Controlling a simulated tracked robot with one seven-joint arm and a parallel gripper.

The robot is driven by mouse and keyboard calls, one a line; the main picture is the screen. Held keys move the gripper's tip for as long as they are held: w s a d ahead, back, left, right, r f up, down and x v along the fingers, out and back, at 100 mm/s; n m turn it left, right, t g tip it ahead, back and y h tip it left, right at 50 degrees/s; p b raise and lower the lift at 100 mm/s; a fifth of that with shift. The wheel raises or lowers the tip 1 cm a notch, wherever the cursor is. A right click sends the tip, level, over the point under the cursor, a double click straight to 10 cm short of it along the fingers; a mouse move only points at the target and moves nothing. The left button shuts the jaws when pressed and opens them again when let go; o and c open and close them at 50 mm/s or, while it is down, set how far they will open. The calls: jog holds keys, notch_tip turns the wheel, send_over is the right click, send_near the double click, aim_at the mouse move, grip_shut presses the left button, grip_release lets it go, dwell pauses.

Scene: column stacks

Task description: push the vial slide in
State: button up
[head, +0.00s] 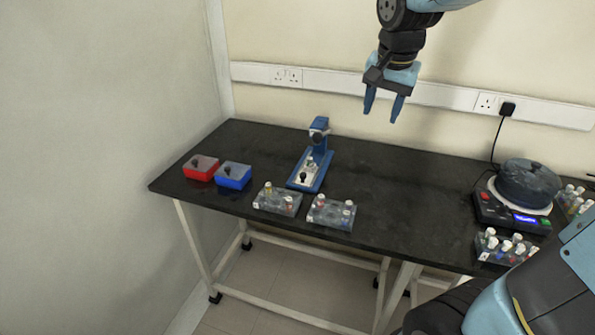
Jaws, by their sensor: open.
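The blue capping stand (323,168) is on the dark bench left of centre, with an upright post and a head at its back. A pale vial slide (299,183) with a black knob (303,176) lies on its base at the front. A small white-topped vial (311,163) seems to stand on the slide, behind the knob. How far in the slide sits is too small to tell. My gripper (382,114) is open and empty, pointing down, high above the bench, to the right of the stand and apart from it.
A red box (201,172) and a blue box (233,181) with lids sit left of the stand. Two vial racks (265,208) (319,218) stand in front of it. A round-topped device (500,211) and more vial racks (490,253) are at the right. The bench (412,195) between is clear.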

jog(key=w+a+f+m+g+h, duration=0.1)
jog(key=w+a+f+m, duration=0.3)
jog(key=w+a+f, duration=0.4)
jog(key=m+h, duration=0.3)
send_near(301, 174)
jog(key=x, duration=0.8)
jog(key=shift+w+d+f, duration=0.2)
jog(key=shift+w+d, duration=0.05)
jog(key=shift+d, duration=0.05)
jog(key=shift+c, duration=0.2)
grip_shut()
